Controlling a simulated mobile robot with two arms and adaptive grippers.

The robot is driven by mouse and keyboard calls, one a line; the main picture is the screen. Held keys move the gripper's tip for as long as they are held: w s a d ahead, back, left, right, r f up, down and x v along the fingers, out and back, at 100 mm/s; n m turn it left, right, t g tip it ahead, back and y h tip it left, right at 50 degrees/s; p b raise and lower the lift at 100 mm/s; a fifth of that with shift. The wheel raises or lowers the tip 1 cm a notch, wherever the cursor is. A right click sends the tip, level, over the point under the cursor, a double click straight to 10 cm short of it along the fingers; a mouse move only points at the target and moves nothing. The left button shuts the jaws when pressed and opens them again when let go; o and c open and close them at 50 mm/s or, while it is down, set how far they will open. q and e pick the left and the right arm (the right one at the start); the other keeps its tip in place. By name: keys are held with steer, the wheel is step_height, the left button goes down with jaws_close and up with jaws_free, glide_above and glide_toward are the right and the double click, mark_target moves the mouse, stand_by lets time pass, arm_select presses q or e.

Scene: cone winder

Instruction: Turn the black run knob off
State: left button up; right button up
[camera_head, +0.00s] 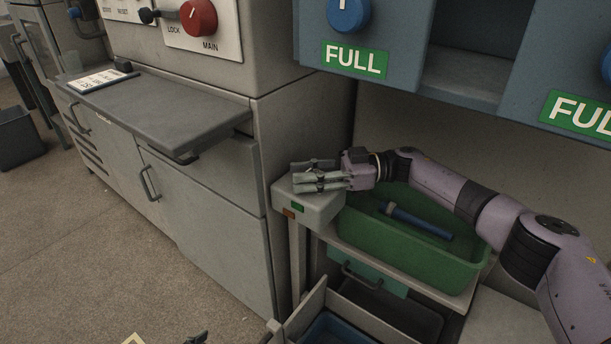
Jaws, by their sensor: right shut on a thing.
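A grey box (322,210) with a small green mark and an orange mark on its front stands at the left end of the low bench. My right gripper (305,180) lies level just over its top, fingers pointing left. It is shut on a small dark thing between its fingers, which looks like the black run knob; the fingers hide most of it, so I cannot tell which way it points.
A green tray (465,258) holding a dark blue tube (415,220) sits under my right forearm. A cabinet with a grey shelf (170,115) and a red main knob (198,17) stands left. An open drawer (300,318) lies below. Blue-grey housings with FULL labels (354,60) overhang the bench.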

stand_by(0.3)
steer(key=o, duration=1.1)
steer(key=d, duration=0.4)
steer(key=w+d, duration=0.1)
steer(key=d, duration=0.3)
steer(key=w+d, duration=0.1)
steer(key=d, duration=0.2)
steer(key=shift+d, duration=0.4)
steer(key=shift+s, duration=0.1)
